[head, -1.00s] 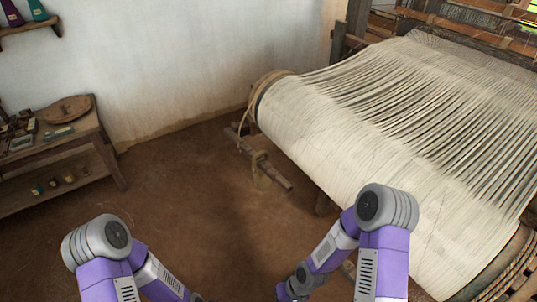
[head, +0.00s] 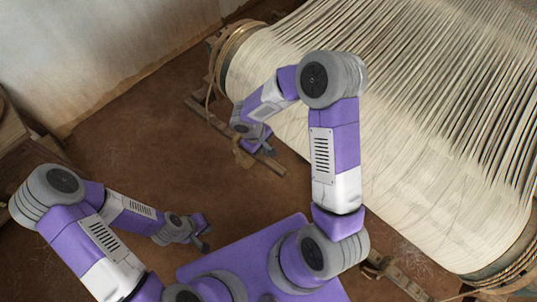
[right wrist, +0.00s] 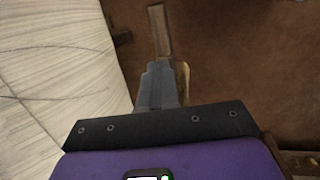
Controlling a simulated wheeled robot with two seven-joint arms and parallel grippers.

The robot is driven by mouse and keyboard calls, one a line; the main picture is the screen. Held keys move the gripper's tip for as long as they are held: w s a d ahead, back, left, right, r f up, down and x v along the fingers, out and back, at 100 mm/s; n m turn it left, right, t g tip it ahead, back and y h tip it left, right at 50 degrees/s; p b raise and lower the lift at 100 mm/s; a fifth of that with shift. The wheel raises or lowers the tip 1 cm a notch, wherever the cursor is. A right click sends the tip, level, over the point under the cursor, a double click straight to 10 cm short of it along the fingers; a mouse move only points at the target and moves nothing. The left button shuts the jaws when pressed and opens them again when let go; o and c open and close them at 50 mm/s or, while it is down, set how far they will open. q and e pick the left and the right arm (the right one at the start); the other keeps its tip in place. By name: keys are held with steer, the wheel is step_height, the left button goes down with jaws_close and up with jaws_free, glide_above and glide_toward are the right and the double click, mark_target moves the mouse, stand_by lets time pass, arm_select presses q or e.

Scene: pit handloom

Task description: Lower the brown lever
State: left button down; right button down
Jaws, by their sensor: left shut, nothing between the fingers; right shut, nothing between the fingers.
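A brown wooden bar (head: 213,118), which may be the lever, lies low beside the left end of the warp beam in the head view. A flat brown piece (right wrist: 159,30) shows ahead of my right gripper in the right wrist view; I cannot tell whether it is the same bar. My right gripper (head: 266,148) is shut and empty, over or beside the bar, partly covering it; contact cannot be told. Its closed fingers (right wrist: 160,75) show in the right wrist view, with a tan edge behind them. My left gripper (head: 205,240) is shut and empty over the floor.
The large warp beam with pale threads (head: 400,110) fills the right side, close to my right arm. A rope (head: 213,75) hangs at its left end. Another wooden piece (head: 395,278) lies low at the front right. Brown floor (head: 130,130) is clear at left.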

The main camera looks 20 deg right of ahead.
mark_target(274, 166)
steer(key=b+x, duration=0.2)
steer(key=x, duration=1.1)
steer(key=shift+s+a, duration=0.1)
steer(key=shift+s, duration=0.05)
step_height(274, 166, down, 10)
steer(key=s+b, duration=0.2)
steer(key=b, duration=0.9)
steer(key=shift+d+r, duration=0.25)
steer(key=v, duration=0.1)
steer(key=p+v, duration=0.1)
steer(key=v, duration=0.1)
steer(key=p+v, duration=0.1)
steer(key=shift+w+d+r, duration=0.2)
steer(key=shift+r, duration=0.2)
steer(key=p+v, duration=0.3)
steer(key=v, duration=0.7)
steer(key=shift+s+d+r, duration=0.15)
steer(key=shift+s+r, duration=0.25)
steer(key=shift+s, duration=0.35)
